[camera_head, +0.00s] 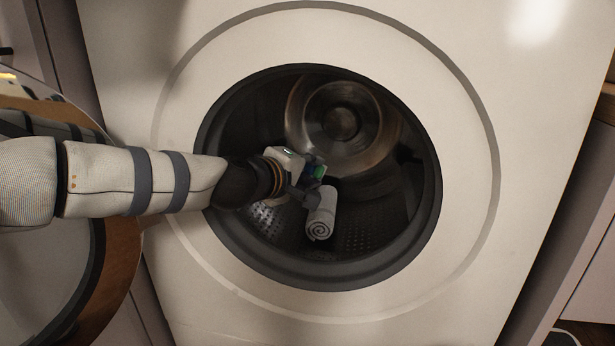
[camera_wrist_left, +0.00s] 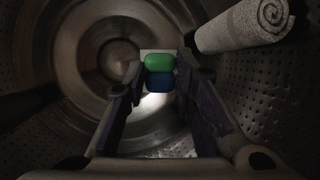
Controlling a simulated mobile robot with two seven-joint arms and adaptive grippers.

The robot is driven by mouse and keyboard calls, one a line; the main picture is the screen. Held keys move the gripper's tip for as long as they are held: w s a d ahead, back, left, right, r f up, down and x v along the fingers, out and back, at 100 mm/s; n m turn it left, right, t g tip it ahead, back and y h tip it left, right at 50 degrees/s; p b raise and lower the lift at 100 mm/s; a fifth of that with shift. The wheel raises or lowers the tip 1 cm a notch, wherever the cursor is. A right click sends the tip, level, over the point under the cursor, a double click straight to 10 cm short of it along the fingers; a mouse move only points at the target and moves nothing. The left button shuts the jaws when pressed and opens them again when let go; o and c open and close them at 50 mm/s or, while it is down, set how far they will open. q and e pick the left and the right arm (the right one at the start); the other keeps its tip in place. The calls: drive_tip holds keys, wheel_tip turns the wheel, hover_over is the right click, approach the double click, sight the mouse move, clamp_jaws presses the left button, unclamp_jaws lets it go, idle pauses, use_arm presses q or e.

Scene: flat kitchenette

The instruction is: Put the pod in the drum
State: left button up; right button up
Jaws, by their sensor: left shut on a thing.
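The pod (camera_head: 319,173) is small, with green and blue parts and a pale backing. It sits between the fingertips of my left gripper (camera_head: 306,185), which is shut on it. In the left wrist view the pod (camera_wrist_left: 159,72) shows between the two dark fingers, held clear of the drum wall. The drum (camera_head: 382,205) is dark perforated metal with a shiny round back, which also shows in the left wrist view (camera_wrist_left: 60,65). My left arm reaches through the round opening, so the gripper and pod are inside the drum. My right gripper is out of view.
A rolled grey-white towel (camera_head: 321,217) lies in the drum close to my left gripper, to the right of the fingers in the left wrist view (camera_wrist_left: 243,27). The dark opening rim (camera_head: 330,275) surrounds my arm. The open round door (camera_head: 55,270) stands at the left.

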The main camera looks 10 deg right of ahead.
use_arm(q)
drive_tip(key=o, duration=0.8)
drive_tip(key=shift+o, duration=0.2)
